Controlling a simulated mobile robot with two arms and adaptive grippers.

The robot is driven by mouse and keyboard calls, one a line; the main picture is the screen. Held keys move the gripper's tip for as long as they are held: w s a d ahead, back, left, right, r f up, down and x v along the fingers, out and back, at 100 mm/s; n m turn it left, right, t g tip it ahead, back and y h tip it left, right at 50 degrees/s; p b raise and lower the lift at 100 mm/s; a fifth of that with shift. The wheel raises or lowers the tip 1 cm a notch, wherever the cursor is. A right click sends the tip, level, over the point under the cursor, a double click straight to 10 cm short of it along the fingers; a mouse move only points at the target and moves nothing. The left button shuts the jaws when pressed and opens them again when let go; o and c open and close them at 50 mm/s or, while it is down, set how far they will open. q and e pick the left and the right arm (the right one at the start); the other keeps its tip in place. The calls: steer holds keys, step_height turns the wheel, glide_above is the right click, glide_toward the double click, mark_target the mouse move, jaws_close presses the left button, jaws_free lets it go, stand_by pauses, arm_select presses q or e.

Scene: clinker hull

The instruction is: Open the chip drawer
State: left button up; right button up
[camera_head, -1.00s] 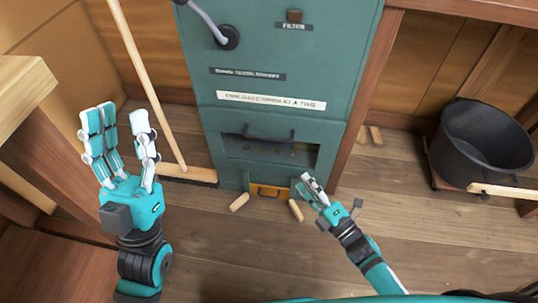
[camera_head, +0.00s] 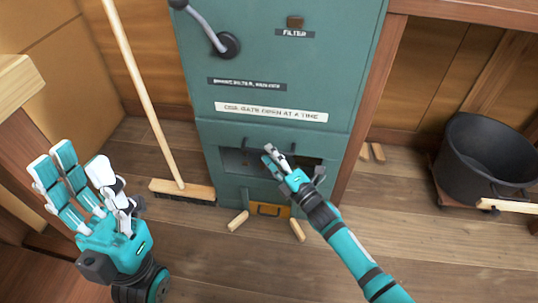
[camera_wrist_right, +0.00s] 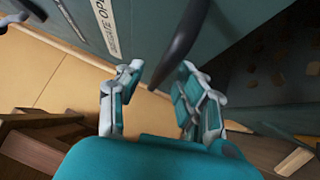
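A teal cabinet (camera_head: 280,100) stands in front of me. A dark bar handle (camera_head: 255,142) runs across its lower front, above a recessed opening (camera_head: 232,160). Below, at floor level, is a small orange panel (camera_head: 268,209) with a dark pull; no label on it is readable. My right gripper (camera_head: 273,154) is in front of the recess, close to the bar handle. In the right wrist view its fingers (camera_wrist_right: 158,85) are spread and empty, with the dark handle (camera_wrist_right: 182,42) just beyond their tips; contact cannot be told. My left gripper (camera_head: 82,163) is open and empty at the left.
A broom (camera_head: 150,110) leans left of the cabinet, its head on the floor. Small wood blocks (camera_head: 297,229) lie before the orange panel. A black tub (camera_head: 482,155) stands at the right. The wooden floor between is mostly clear.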

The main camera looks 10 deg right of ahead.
steer(key=shift+x, duration=0.8)
steer(key=shift+c, duration=0.4)
jaws_close()
